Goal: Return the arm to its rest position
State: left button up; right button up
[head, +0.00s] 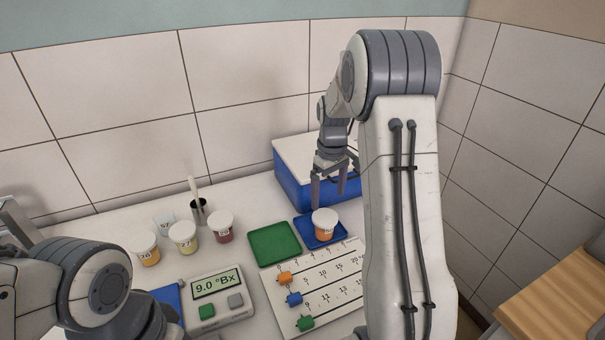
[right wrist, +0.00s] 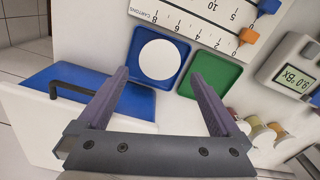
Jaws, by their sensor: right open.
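My right gripper (head: 328,192) is open and empty, pointing down above the blue tray (head: 306,236). A cup with a white lid and orange contents (head: 324,225) stands upright on that tray, below the fingertips and apart from them. In the right wrist view, the cup's round white lid (right wrist: 158,60) shows on the blue tray (right wrist: 140,38), beyond the spread fingers. My right upper arm fills the right middle of the head view. My left arm shows at the lower left, but I cannot make out its gripper.
A blue box with a white lid (head: 290,180) stands behind the gripper. A green tray (head: 275,244), a slider board (head: 287,311), a meter reading 9.0 °Bx (head: 238,306), lidded cups (head: 183,238) and a dark holder (head: 199,212) are leftward. Tiled walls bound the counter.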

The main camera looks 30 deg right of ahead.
aim_at(327, 218)
notch_tip(327, 218, down, 13)
jog(key=shift+r+p, duration=0.15)
jog(key=shift+p, duration=0.85)
notch_tip(327, 218, up, 4)
jog(key=shift+r+b, duration=0.1)
jog(key=shift+b, duration=0.3)
jog(key=shift+r, duration=0.2)
jog(key=shift+f, duration=0.15)
